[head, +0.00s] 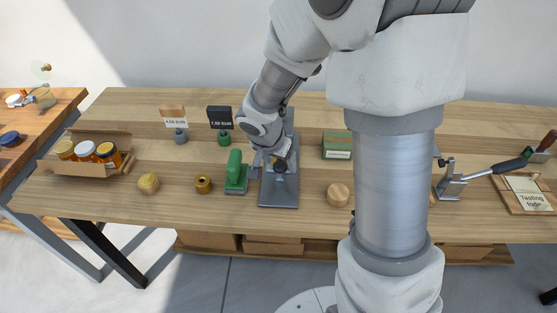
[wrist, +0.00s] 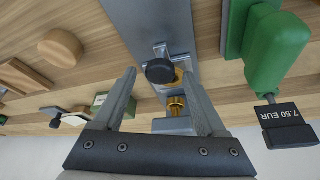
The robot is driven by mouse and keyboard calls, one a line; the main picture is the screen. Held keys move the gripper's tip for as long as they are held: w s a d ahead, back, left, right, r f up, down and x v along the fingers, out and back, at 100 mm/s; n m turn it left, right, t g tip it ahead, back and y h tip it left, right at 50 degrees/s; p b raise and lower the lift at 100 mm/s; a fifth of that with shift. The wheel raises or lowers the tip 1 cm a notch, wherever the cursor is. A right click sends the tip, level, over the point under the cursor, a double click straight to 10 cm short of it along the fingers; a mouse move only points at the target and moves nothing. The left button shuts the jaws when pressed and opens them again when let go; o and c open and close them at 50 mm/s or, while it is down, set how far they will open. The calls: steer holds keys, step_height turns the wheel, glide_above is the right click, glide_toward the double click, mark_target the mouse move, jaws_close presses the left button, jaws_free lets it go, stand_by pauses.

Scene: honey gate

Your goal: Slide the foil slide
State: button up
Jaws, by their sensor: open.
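A grey metal stand (head: 279,193) with an upright column is at the middle of the table in the head view. Its long grey plate (wrist: 150,20) fills the top centre of the wrist view. A small slide piece with a round black knob (wrist: 160,71) sits on it, with a brass fitting (wrist: 177,106) close by. I take this for the foil slide, but no label shows. My gripper (wrist: 158,76) is open, its fingers on either side of the knob and apart from it in the picture. In the head view my gripper (head: 279,162) is low over the stand, its fingertips mostly hidden.
A green-handled tool (head: 236,172) stands close left of the stand; it also shows in the wrist view (wrist: 275,50). Price signs (head: 219,118) stand behind. A brass roll (head: 203,184), wooden disc (head: 338,194), green box (head: 337,146) and honey-jar carton (head: 91,153) are around.

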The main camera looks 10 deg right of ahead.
steer(key=shift+c, duration=0.2)
jaws_close()
stand_by(1.1)
